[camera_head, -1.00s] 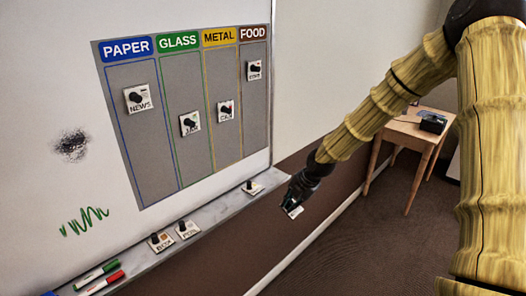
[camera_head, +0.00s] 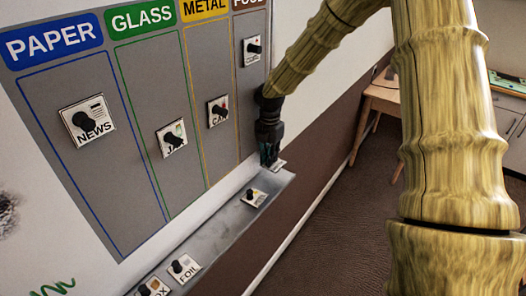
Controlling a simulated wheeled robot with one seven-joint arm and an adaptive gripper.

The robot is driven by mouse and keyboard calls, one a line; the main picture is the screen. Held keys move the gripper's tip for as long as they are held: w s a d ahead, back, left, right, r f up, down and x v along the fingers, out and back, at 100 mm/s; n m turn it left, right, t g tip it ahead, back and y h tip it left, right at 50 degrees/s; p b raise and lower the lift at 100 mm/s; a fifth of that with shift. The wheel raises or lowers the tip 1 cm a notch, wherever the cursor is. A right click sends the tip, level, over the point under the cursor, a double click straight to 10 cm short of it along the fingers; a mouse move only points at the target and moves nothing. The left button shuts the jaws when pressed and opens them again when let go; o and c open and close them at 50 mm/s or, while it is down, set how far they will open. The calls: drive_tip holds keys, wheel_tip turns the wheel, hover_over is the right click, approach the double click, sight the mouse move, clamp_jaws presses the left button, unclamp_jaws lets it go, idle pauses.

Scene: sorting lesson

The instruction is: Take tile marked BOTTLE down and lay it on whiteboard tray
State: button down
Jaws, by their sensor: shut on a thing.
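My gripper (camera_head: 271,163) is shut on a small white tile (camera_head: 279,166), seen nearly edge-on. Its marking cannot be read, so I cannot tell if it is the BOTTLE tile. The gripper points down close over the right end of the whiteboard tray (camera_head: 218,238); I cannot tell whether the tile touches the tray. A tile with a dark knob (camera_head: 255,198) lies on the tray just left of and below my gripper. No tile in view legibly reads BOTTLE. The GLASS column (camera_head: 158,90) holds a tile that seems to read JAR (camera_head: 172,138).
The board carries a NEWS tile (camera_head: 88,122) under PAPER, a CAN tile (camera_head: 218,111) under METAL and another tile (camera_head: 252,51) under FOOD. FOIL (camera_head: 183,268) and BOX (camera_head: 152,287) tiles lie farther left on the tray. Bare tray lies between FOIL and the knobbed tile.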

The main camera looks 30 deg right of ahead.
drive_tip(key=shift+s+a+f+b, duration=0.1)
drive_tip(key=shift+s+f+b, duration=0.05)
drive_tip(key=shift+s+b, duration=0.55)
drive_tip(key=f, duration=0.1)
drive_tip(key=w+f+b, duration=0.1)
drive_tip(key=f, duration=0.1)
drive_tip(key=shift+w+b, duration=0.15)
drive_tip(key=shift+b, duration=0.15)
drive_tip(key=shift+s+f+b, duration=0.4)
drive_tip(key=shift+f, duration=0.1)
drive_tip(key=shift+w+f, duration=0.2)
drive_tip(key=shift+f, duration=0.5)
drive_tip(key=shift+s, duration=0.15)
drive_tip(key=shift+r+p, duration=0.15)
drive_tip(key=shift+p, duration=0.2)
drive_tip(key=shift+f+p, duration=0.25)
drive_tip(key=shift+p, duration=0.4)
idle(0.8)
drive_tip(key=c, duration=0.9)
unclamp_jaws()
drive_tip(key=shift+c, duration=0.2)
